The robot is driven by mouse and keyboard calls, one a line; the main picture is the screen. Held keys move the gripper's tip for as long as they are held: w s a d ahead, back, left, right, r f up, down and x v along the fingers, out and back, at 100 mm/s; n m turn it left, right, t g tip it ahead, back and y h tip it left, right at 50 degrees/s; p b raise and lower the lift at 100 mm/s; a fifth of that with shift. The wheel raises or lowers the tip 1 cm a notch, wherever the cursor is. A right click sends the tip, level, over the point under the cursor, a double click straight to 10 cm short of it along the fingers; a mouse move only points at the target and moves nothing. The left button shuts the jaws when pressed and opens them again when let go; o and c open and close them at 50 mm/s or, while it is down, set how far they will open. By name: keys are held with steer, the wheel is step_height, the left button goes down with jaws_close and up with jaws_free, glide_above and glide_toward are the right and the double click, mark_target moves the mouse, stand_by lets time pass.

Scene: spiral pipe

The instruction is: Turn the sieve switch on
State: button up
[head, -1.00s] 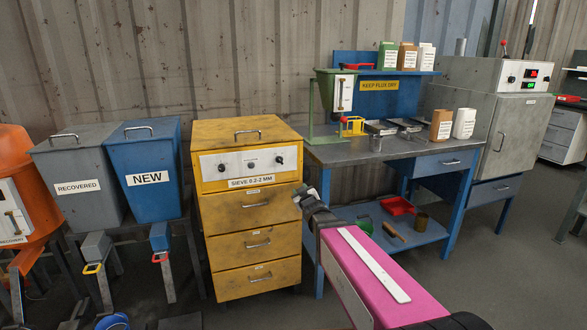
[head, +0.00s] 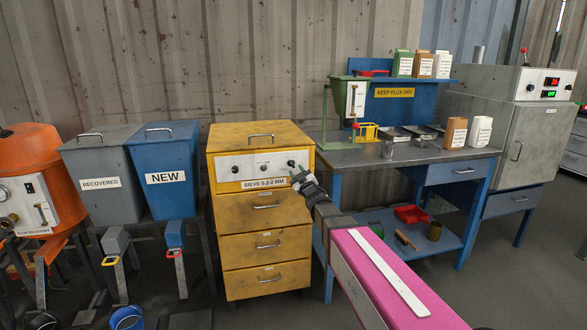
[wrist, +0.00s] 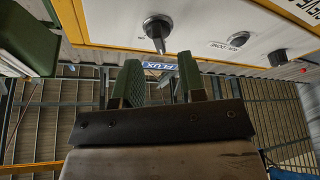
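The sieve is a yellow cabinet (head: 262,214) labelled "SIEVE 0.2-2 MM". Its white control panel (head: 243,167) carries dark knobs at its left (head: 226,171) and right (head: 291,164) ends, with a small control (head: 264,168) between. The labels by them are too small to read in the head view. My gripper (head: 297,176) is just in front of the panel's right end, near the right knob. In the wrist view its two green-padded fingers (wrist: 162,82) are apart with nothing between them. A knob (wrist: 157,28) shows beyond the fingertips, apart from them.
A blue "NEW" bin (head: 166,175) and a grey "RECOVERED" bin (head: 98,183) stand left of the sieve. A blue workbench (head: 350,157) with a green hopper and boxes stands close on its right. Open floor lies in front.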

mark_target(293, 165)
steer(key=x, duration=0.4)
jaws_close()
steer(key=shift+w, duration=0.1)
